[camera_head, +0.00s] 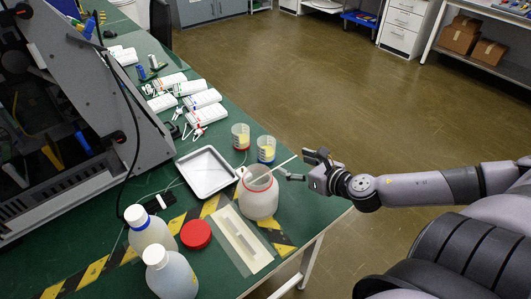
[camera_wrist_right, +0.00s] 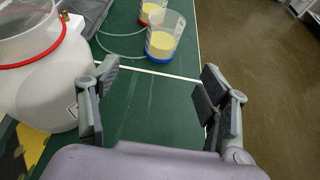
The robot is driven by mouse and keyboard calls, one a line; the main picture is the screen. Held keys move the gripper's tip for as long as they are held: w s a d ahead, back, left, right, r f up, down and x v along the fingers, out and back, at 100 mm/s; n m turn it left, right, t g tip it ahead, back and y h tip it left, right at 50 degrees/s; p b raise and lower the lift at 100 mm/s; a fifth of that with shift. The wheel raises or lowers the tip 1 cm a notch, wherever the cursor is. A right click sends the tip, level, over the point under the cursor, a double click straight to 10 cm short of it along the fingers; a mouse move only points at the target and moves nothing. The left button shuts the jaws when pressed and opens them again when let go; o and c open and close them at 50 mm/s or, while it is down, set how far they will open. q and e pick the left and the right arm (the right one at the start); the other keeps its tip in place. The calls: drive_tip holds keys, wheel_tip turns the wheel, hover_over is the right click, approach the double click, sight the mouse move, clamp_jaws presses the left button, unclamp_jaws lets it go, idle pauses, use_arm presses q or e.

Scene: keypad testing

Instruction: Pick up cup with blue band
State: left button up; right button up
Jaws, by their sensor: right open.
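The cup with the blue band (camera_head: 266,150) stands upright on the green table, near its right edge. It is clear with yellow contents, and it also shows in the right wrist view (camera_wrist_right: 164,38), beyond the fingertips. A similar cup with a red band (camera_head: 241,137) stands just behind it, partly hidden in the right wrist view (camera_wrist_right: 150,10). My right gripper (camera_head: 298,164) is open and empty near the table's right edge, in front of the blue-banded cup. In the right wrist view the cup lies roughly between its two fingers (camera_wrist_right: 160,80), apart from them. My left gripper is not in view.
A large white jar (camera_head: 258,198) with a red ring and a stick in it stands close left of my right gripper. A white tray (camera_head: 207,171), a red lid (camera_head: 196,234) and two white bottles (camera_head: 149,231) are further left. Open floor lies right of the table.

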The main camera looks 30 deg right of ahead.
sight(271, 153)
drive_tip(key=shift+w+f, duration=0.25)
drive_tip(key=shift+w, duration=0.3)
drive_tip(key=shift+w+f, duration=0.15)
drive_tip(key=shift+w, duration=0.2)
drive_tip(key=x, duration=0.7)
drive_tip(key=shift+w, duration=0.25)
drive_tip(key=shift+w+a+f, duration=0.1)
drive_tip(key=shift+w+f, duration=0.15)
drive_tip(key=shift+w, duration=0.15)
drive_tip(key=shift+d+x, duration=0.2)
drive_tip(key=shift+x, duration=2.45)
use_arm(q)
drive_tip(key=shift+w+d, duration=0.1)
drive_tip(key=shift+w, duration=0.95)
use_arm(e)
drive_tip(key=shift+r, duration=0.1)
drive_tip(key=shift+c, duration=0.4)
drive_tip(key=c, duration=1)
